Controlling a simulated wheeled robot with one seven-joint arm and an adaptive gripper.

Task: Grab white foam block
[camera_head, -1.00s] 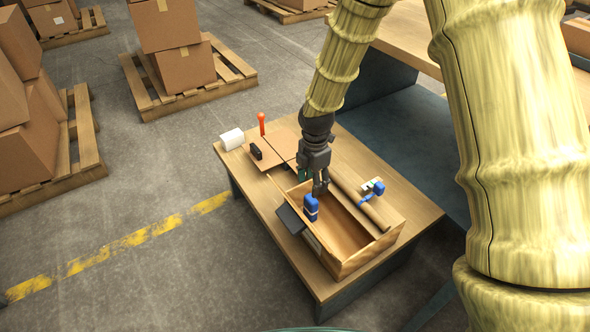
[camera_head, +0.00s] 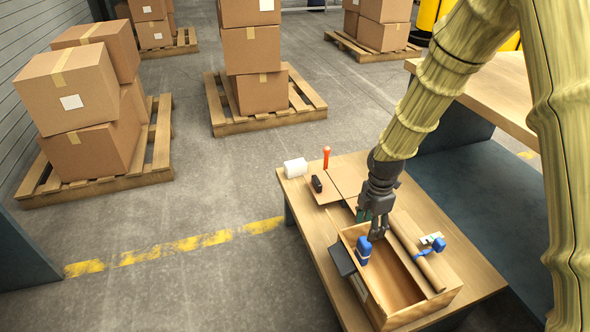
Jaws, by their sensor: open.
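The white foam block (camera_head: 295,168) lies at the far left corner of the wooden table (camera_head: 312,228), beside a flat brown board. My gripper (camera_head: 377,230) points down over the far end of an open wooden box (camera_head: 412,318), to the right of and nearer than the foam block. It is open and well apart from the block. Its fingertips are small and dark in this view.
An orange-red upright tool (camera_head: 326,157) and a black object (camera_head: 317,184) are near the block. A blue item (camera_head: 363,250) is at the box's left side, with a dark panel (camera_head: 341,260) outside it. A brown roll (camera_head: 415,250) lies along the box's right side.

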